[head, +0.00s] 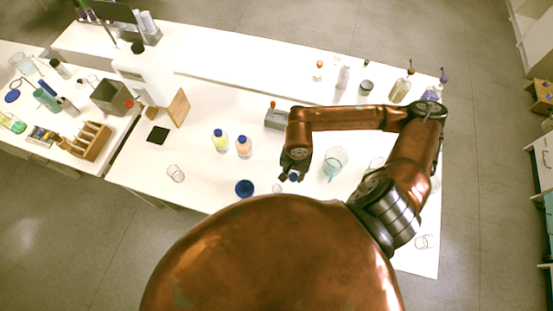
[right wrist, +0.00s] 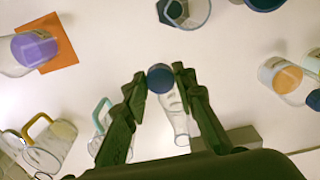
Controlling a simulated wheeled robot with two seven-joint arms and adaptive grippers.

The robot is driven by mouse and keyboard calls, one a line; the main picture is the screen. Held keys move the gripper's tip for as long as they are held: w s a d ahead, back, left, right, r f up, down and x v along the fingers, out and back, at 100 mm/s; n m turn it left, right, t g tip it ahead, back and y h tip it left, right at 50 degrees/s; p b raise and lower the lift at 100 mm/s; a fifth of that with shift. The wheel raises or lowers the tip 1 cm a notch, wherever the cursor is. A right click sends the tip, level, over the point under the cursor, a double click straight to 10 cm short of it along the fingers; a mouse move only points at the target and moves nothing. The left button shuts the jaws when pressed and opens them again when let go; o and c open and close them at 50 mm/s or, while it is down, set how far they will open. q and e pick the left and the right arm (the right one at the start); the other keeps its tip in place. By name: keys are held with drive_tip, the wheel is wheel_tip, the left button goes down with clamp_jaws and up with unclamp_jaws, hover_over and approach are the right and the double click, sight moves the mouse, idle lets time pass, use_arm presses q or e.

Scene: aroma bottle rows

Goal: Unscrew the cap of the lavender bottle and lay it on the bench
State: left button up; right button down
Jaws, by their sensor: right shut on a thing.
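My right gripper (head: 291,178) hangs over the front middle of the bench. In the right wrist view, the right gripper (right wrist: 160,80) is shut on a round dark blue cap (right wrist: 160,79). The cap is clear of any bottle as far as I can tell. My left gripper is not in view.
A yellow bottle (head: 220,141) and a peach bottle (head: 244,147) stand left of my gripper. A beaker with teal (head: 335,161) stands close right. The white bench (head: 205,180) has bare room at front left.

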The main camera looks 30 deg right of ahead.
drive_tip(key=w+a+f+p, duration=0.1)
drive_tip(key=w+a+f, duration=0.15)
drive_tip(key=w, duration=0.45)
hover_over(269, 169)
drive_tip(key=s, duration=0.1)
wheel_tip(269, 169, down, 6)
drive_tip(key=shift+r+p, duration=0.1)
drive_tip(key=shift+p, duration=0.25)
drive_tip(key=shift+w+f, duration=0.35)
drive_tip(key=shift+f, duration=0.2)
drive_tip(key=f, duration=0.1)
drive_tip(key=f+p, duration=0.1)
drive_tip(key=f, duration=0.1)
drive_tip(key=shift+w, duration=0.2)
drive_tip(key=shift+f, duration=0.2)
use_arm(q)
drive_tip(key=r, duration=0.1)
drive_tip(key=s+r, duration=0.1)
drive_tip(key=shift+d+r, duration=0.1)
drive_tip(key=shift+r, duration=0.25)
